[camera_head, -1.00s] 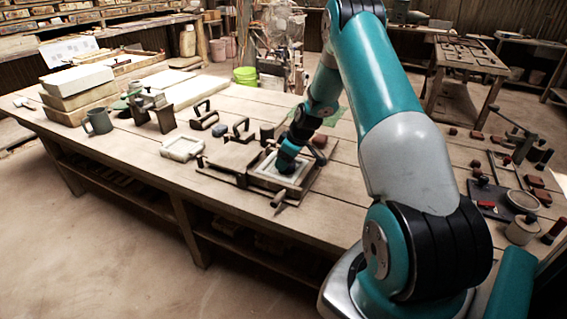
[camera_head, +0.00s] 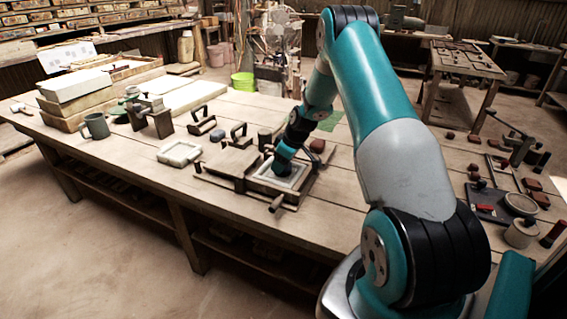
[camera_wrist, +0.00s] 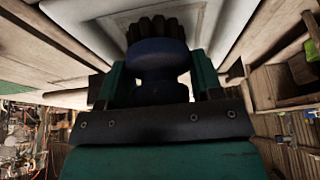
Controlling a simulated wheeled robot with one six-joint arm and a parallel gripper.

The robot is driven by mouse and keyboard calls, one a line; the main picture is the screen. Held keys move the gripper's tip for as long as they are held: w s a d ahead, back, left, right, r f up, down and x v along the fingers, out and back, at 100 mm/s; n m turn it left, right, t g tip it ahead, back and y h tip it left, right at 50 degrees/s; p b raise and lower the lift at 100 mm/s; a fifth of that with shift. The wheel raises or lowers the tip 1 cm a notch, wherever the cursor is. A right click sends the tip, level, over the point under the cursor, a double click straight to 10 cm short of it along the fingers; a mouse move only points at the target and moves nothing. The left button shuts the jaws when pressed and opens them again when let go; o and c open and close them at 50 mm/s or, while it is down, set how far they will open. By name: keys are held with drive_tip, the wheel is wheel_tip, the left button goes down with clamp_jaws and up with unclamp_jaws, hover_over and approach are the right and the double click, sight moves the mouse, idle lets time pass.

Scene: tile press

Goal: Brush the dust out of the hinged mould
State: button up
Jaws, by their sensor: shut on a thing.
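The hinged mould lies open on the workbench in the head view, its pale-lined frame (camera_head: 266,185) to the right and its flat wooden lid (camera_head: 233,162) laid back to the left. My gripper (camera_head: 283,158) is over the mould's frame, pointing down. In the wrist view my gripper (camera_wrist: 155,82) is shut on a brush with a dark blue, rounded handle (camera_wrist: 155,58) and brown bristles (camera_wrist: 155,28). The bristles are over the pale mould surface (camera_wrist: 205,22); I cannot tell if they touch it. Dust is too small to make out.
A handle (camera_head: 277,203) sticks out at the mould's front. A white square tray (camera_head: 180,153), a grey mug (camera_head: 95,126) and wooden stamps (camera_head: 201,122) stand to the left. A reddish block (camera_head: 317,146) lies behind the mould. Small tools crowd the bench's right end.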

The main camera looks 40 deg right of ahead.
drive_tip(key=shift+w+a+f, duration=0.15)
drive_tip(key=shift+w+a, duration=0.05)
drive_tip(key=shift+a, duration=0.35)
drive_tip(key=shift+r+p, duration=2.55)
drive_tip(key=shift+r, duration=1.55)
